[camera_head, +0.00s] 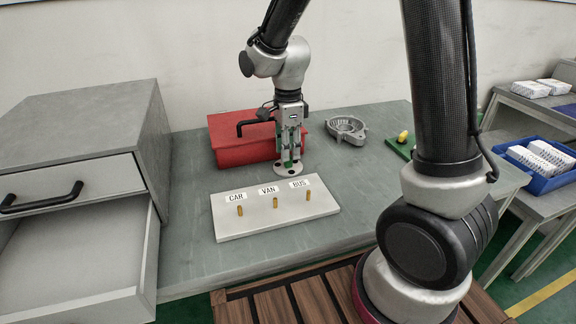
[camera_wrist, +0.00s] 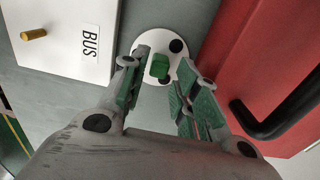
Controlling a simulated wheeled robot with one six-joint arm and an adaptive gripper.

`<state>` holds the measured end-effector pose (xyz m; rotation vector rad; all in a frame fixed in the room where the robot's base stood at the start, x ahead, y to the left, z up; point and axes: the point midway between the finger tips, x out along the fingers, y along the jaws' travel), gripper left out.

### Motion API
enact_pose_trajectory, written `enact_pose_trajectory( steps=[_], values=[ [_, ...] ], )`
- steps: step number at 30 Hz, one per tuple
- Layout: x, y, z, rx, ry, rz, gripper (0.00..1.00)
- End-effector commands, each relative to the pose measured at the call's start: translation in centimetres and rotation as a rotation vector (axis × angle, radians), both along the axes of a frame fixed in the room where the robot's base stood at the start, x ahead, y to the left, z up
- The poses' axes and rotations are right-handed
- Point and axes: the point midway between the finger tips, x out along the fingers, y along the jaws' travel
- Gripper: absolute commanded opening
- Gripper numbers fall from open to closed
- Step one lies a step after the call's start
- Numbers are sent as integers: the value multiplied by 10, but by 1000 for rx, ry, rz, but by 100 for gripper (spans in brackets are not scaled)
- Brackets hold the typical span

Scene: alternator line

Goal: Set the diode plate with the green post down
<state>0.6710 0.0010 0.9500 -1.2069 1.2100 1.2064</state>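The diode plate (camera_head: 283,172) is a pale round disc with dark spots. It appears to lie flat on the grey-green bench, between the red box and the white board. In the wrist view the plate (camera_wrist: 172,33) carries a green post (camera_wrist: 160,67). My gripper (camera_head: 289,160) points down just above the plate. In the wrist view my gripper's (camera_wrist: 161,68) green-padded fingers stand apart on either side of the post, with visible gaps between. The gripper looks open and holds nothing.
A white board (camera_head: 250,222) with three brass pegs, labelled CAR, VAN and BUS, lies in front. A red box (camera_head: 228,150) with a black handle stands close behind. A grey casting (camera_head: 347,128) is right of it. An open drawer (camera_head: 70,250) is at left.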

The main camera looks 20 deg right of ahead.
Motion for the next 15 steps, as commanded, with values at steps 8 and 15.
enact_pose_trajectory(
  steps=[8, 15],
  values=[
    [-1, 0, -31, -1, 1, 1, 30],
    [-1, 0, -31, 0, 0, 1, 21]
  ],
)
